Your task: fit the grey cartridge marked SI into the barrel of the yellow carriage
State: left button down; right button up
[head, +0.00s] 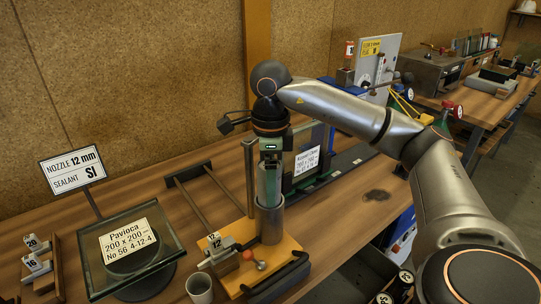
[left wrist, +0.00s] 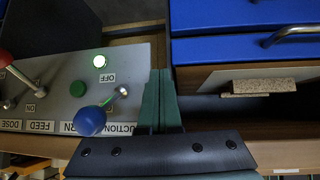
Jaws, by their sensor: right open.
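The yellow carriage (head: 284,248) stands on the bench with its upright grey barrel (head: 270,222). My right gripper (head: 269,200) points straight down over the barrel, its green fingers open and their tips at the barrel's mouth. The grey cartridge marked SI cannot be made out; the fingers and barrel would hide anything between or inside them. My left gripper (left wrist: 165,72) shows only in the left wrist view, its green fingers closed together with nothing seen between them, in front of a control panel (left wrist: 60,85).
A sign (head: 73,170) reads nozzle 12 mm, sealant SI. A glass pane (head: 165,258) on a round stand is left of the carriage. A cup (head: 199,289) and nozzle blocks (head: 36,262) are near the front. Blue drawers (left wrist: 240,50) show in the left wrist view.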

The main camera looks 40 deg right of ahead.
notch_tip(320, 180, up, 8)
jog(key=p, duration=0.2)
jog(key=shift+r+p, duration=0.25)
jog(key=shift+p, duration=0.15)
jog(key=shift+r, duration=1.2)
jog(key=shift+s+f, duration=0.1)
